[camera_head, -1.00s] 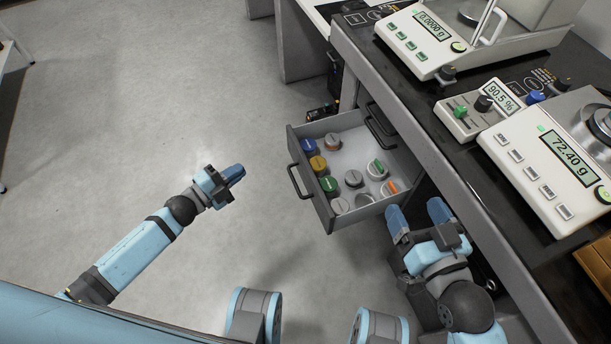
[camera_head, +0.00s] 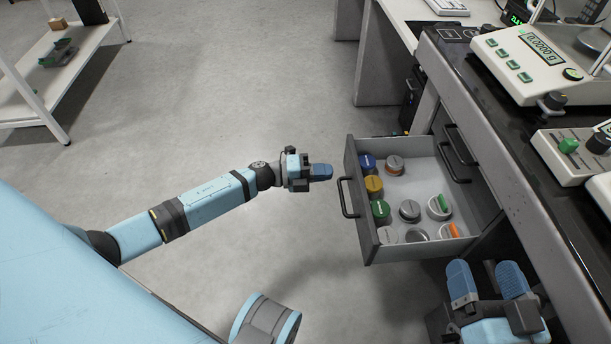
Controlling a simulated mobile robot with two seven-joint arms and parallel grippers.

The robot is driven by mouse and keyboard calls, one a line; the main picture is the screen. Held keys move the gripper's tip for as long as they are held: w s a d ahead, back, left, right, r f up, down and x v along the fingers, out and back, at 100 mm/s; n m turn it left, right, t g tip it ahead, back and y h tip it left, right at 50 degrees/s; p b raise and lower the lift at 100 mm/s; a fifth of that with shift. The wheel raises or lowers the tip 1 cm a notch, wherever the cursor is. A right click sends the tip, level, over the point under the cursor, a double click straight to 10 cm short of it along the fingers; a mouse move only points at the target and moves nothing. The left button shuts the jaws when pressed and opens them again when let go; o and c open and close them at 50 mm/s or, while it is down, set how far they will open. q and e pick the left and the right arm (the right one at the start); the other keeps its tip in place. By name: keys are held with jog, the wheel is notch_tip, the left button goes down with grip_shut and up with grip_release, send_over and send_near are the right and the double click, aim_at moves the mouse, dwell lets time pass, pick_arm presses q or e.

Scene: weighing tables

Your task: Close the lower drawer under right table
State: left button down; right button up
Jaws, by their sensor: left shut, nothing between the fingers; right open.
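The lower drawer (camera_head: 361,212) under the right table (camera_head: 505,165) is pulled out. It has a dark handle (camera_head: 346,198) on its grey front, and several capped weights or jars lie inside. My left gripper (camera_head: 322,172) is shut and empty, just left of the drawer front near the handle, with a small gap to it in the picture. My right gripper (camera_head: 488,285) is open and empty, at the lower right beside the drawer's near side, close to the table. Another drawer handle (camera_head: 452,160) shows on the table's front above the open drawer.
A balance (camera_head: 540,60) and a control box (camera_head: 570,150) stand on the tabletop. A white shelf (camera_head: 60,75) stands at the far left. The floor (camera_head: 240,90) left of the drawer is clear.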

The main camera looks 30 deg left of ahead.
aim_at(355, 170)
pick_arm(q)
jog(key=b+x, duration=0.1)
jog(key=x, duration=0.4)
jog(key=shift+w+d, duration=0.1)
jog(key=shift+d, duration=0.1)
pick_arm(e)
notch_tip(355, 170, down, 3)
jog(key=shift+a+r+g, duration=0.1)
jog(key=shift+r+g, duration=0.1)
jog(key=shift+g, duration=0.2)
